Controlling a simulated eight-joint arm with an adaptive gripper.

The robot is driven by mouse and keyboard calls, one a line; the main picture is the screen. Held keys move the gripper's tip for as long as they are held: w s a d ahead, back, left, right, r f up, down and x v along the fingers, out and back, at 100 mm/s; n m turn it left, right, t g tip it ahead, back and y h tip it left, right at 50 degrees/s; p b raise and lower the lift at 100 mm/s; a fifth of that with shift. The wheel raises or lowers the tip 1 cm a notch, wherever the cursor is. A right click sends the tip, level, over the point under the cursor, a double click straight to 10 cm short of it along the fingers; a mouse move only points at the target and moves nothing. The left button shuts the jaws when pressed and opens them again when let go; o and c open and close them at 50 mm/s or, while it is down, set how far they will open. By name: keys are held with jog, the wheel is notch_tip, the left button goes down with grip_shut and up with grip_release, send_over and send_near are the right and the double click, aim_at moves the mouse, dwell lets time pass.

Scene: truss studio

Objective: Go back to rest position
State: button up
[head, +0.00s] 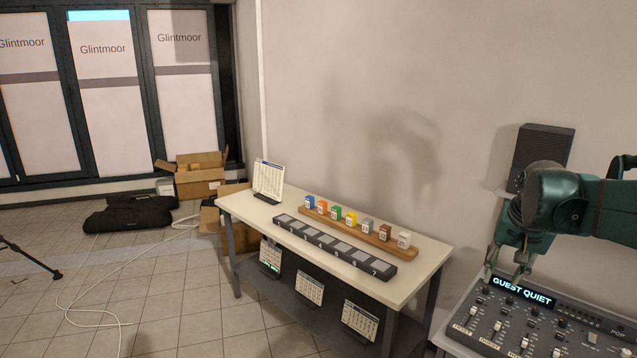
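My gripper (507,275) is at the right of the head view, at the end of my green arm. It points down over the top left part of a mixing console (540,325). Its fingertips are close to the console's lit display, which reads "GUEST QUIET" (521,291). A gap seems to show between the two fingers, and I see nothing held there. I cannot tell whether the fingertips touch the console.
A white-topped table (425,262) stands left of the console. It carries a wooden rack (340,232) of coloured blocks, a dark slotted tray (330,249) and a calendar (268,180). A speaker (541,155) is behind my arm. Boxes (199,175) and a black bag (130,213) lie far left.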

jog(key=s+a+f+n+t, duration=0.1)
jog(key=s+a+f+n, duration=0.2)
jog(key=s+a, duration=0.8)
jog(key=s+a+f+n+t+y, duration=0.1)
jog(key=s+a+f, duration=0.4)
jog(key=s+a, duration=0.5)
jog(key=shift+s+a+n+t, duration=0.55)
jog(key=shift+a+n, duration=0.85)
jog(key=shift+a, duration=1.1)
jog(key=shift+w, duration=0.2)
